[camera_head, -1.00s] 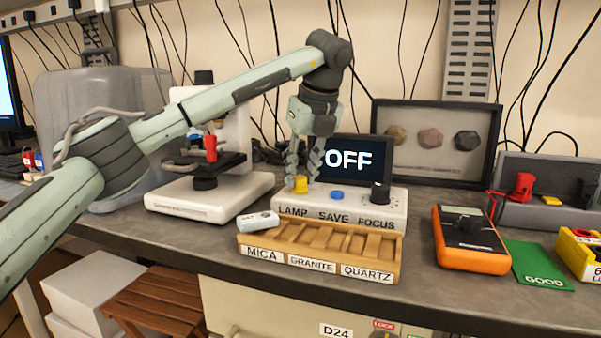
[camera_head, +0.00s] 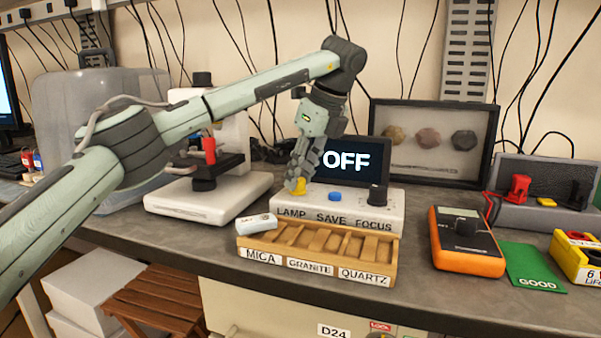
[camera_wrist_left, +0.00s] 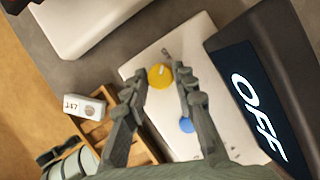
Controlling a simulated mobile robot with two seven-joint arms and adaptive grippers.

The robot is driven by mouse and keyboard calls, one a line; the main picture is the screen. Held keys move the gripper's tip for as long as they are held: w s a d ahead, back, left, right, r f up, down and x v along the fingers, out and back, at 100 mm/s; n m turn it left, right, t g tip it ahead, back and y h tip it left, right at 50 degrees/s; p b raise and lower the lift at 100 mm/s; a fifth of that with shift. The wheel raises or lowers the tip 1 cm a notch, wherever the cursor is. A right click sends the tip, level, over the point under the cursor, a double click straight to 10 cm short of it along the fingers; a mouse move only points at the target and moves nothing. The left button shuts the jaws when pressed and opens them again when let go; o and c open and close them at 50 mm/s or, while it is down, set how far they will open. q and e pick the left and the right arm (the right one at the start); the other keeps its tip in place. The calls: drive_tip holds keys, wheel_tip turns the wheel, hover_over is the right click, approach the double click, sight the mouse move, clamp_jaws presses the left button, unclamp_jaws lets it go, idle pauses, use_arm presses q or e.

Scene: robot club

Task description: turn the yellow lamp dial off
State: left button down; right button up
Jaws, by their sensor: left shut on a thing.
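The yellow lamp dial (camera_head: 299,187) is on the white control box (camera_head: 362,207), above the word LAMP. My left gripper (camera_head: 299,181) comes down from above, shut on the dial, and its fingers partly hide it. In the left wrist view, the dial (camera_wrist_left: 160,76) shows between the fingertips (camera_wrist_left: 161,84), with a pale mark on its top. The screen (camera_head: 350,160) behind the box reads OFF, and it reads the same in the wrist view (camera_wrist_left: 258,117). My right gripper is not in view.
A blue button (camera_head: 335,196) and a black focus knob (camera_head: 378,195) share the box. A wooden sample tray (camera_head: 390,262) with a small labelled block (camera_head: 256,222) stands in front. A microscope (camera_head: 205,190) is to the left, an orange meter (camera_head: 465,243) to the right.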

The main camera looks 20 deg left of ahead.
use_arm(q)
drive_tip(key=c, duration=1.2)
unclamp_jaws()
drive_tip(key=shift+r, duration=0.1)
drive_tip(key=v, duration=1.1)
drive_tip(key=shift+d+r, duration=0.25)
drive_tip(key=shift+r, duration=0.1)
